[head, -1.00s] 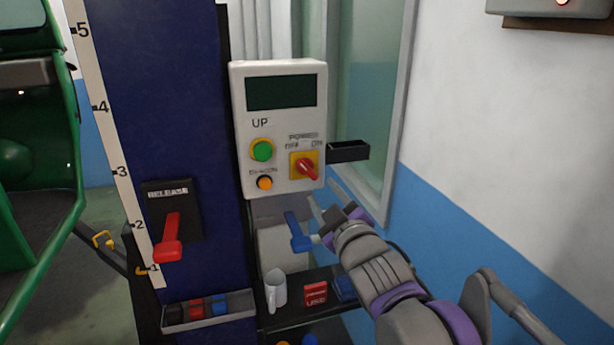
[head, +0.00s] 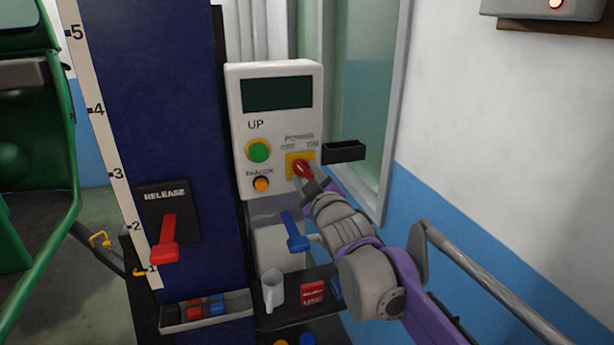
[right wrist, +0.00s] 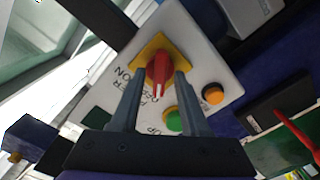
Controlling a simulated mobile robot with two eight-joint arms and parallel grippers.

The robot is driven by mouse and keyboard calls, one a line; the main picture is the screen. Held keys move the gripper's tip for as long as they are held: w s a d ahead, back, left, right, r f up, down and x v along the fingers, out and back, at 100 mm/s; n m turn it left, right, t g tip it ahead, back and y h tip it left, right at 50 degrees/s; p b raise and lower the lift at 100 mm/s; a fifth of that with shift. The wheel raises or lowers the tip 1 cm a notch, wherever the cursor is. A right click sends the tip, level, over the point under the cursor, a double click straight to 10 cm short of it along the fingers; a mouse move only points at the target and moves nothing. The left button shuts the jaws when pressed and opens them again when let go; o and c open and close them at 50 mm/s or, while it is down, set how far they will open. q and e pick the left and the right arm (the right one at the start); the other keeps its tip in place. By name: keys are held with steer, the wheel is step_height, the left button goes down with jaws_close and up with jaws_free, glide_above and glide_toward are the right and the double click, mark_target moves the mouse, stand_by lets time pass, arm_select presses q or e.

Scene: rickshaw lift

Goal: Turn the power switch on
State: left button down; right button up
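The red power switch (head: 303,168) sits on a yellow plate on the white control box (head: 234,120), under the POWER, OFF and ON labels. In the right wrist view the red knob (right wrist: 159,70) lies between the two fingers of my right gripper (right wrist: 160,75). The fingers are apart, with a small gap on each side of the knob. In the head view my right gripper (head: 308,182) reaches up to the switch from below right and partly covers it. My left gripper is not in view.
A green button (head: 258,151) and an orange button (head: 261,184) are on the same box. A black holder (head: 343,151) juts out at its right side. A blue lever (head: 295,232), a white mug (head: 273,290) and a red release lever (head: 166,240) are below and left.

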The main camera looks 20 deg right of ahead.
jaws_close()
steer(key=shift+m, duration=0.3)
steer(key=m, duration=0.7)
steer(key=shift+b, duration=0.3)
steer(key=m, duration=0.4)
steer(key=shift+m+b, duration=0.3)
steer(key=shift+b, duration=0.05)
steer(key=shift+m, duration=1.9)
